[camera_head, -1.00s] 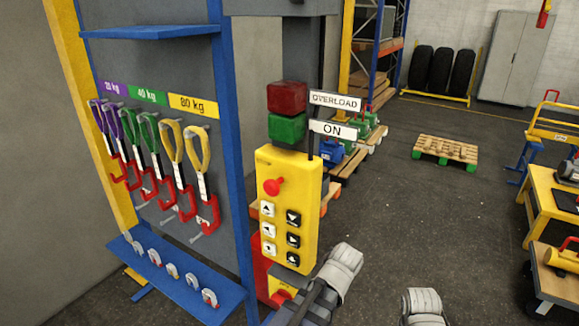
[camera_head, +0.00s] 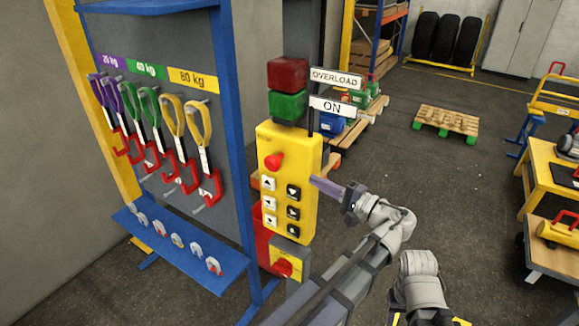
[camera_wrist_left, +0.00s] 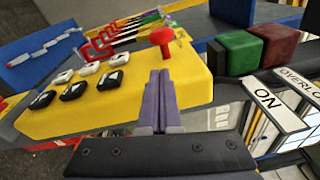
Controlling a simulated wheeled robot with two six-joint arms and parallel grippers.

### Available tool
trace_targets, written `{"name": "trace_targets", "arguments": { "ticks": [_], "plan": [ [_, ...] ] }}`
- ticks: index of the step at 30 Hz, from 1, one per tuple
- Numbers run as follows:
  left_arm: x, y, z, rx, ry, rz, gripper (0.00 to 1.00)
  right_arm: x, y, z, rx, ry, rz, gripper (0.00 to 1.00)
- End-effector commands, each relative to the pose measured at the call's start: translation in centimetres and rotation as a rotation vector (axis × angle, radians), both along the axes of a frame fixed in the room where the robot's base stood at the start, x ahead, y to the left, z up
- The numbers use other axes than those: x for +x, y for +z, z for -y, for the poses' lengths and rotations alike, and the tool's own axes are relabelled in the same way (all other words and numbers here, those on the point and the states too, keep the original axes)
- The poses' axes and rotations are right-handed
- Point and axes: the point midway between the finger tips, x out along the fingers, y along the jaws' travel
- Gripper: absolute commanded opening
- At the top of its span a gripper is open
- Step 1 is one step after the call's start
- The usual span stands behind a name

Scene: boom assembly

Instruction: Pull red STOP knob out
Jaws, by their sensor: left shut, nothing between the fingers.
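The red knob (camera_head: 274,160) sits near the top of the yellow control box (camera_head: 308,150), above its black and white buttons. In the left wrist view the knob (camera_wrist_left: 162,38) stands out from the yellow face on a short stem, just beyond the fingertips. My left gripper (camera_head: 318,183) is shut and empty. Its purple-grey fingers (camera_wrist_left: 158,88) point toward the box, to the right of and slightly below the knob, apart from it in the head view. Part of my right arm shows at the bottom, but its gripper does not.
Green (camera_head: 287,106) and red (camera_head: 287,74) blocks sit above the box, beside the ON sign (camera_head: 332,106) and OVERLOAD sign (camera_head: 335,78). A second red knob (camera_head: 284,267) is on a lower yellow box. A blue-framed rack with hanging slings (camera_head: 190,130) stands left.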

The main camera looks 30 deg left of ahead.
Motion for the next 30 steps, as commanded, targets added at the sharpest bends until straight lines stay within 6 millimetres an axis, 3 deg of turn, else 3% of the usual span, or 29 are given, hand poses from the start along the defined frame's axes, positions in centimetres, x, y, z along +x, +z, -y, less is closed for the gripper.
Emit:
{"name": "trace_targets", "arguments": {
  "ticks": [14,30],
  "plan": [
    [0.1,0.3,-0.5,0.009,0.001,0.002,0.00,0.0,0.0,0.0,0.000,0.000,0.000,0.50],
    [1.8,0.6,-8.5,0.009,0.001,0.002,0.00,0.0,0.4,0.0,0.000,0.000,0.000,0.50]
  ]
}}
